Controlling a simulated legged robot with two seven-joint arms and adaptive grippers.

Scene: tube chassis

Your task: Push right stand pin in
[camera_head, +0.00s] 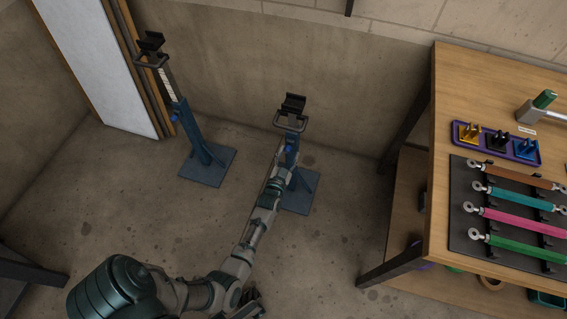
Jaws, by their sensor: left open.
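The right stand (291,142) is a blue post on a flat blue base, with a black V-shaped cradle (293,103) and a grey looped handle (291,122) on top. My left arm reaches up from the bottom left to this post. My left gripper (287,155) is at the front of the post, just below the handle, with its jaws open. A small blue piece shows near the fingertips, but I cannot tell if it is the pin or if the gripper touches it. The arm and wrist hide much of the lower post. My right gripper is not in view.
The similar left stand (190,130) stands apart, with a blue knob (175,119) on its post. A wooden workbench (445,105) at the right bears coloured rods and a purple tray (493,145). A concrete wall (330,80) is behind the stands. Floor between stands is clear.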

